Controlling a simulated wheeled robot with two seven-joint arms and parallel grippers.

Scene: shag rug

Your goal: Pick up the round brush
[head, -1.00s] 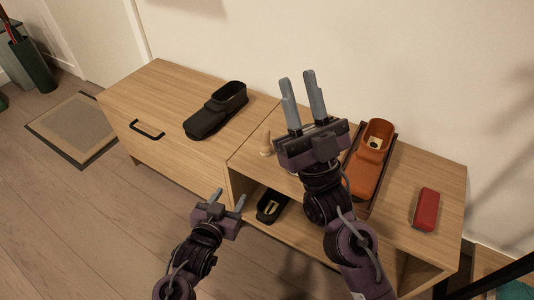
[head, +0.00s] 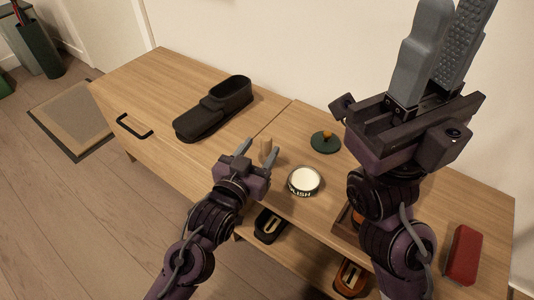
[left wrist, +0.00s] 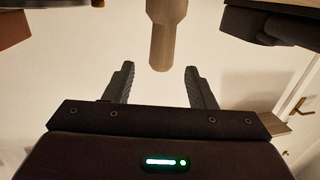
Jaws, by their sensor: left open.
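I take the small upright wooden handle (head: 265,147) on the cabinet top to be the round brush; its lower part is hidden behind my left gripper. My left gripper (head: 259,152) is open and empty, with the handle just beyond and between its fingertips. In the left wrist view the brush's wooden handle (left wrist: 162,38) hangs from the top edge, centred ahead of the open fingers (left wrist: 158,82) and apart from them. My right gripper (head: 452,40) is raised high at the right, its fingers apart with nothing between them.
A black shoe (head: 215,108) lies left on the top. A red block (head: 464,255) sits far right. Shoes stand on the shelf below.

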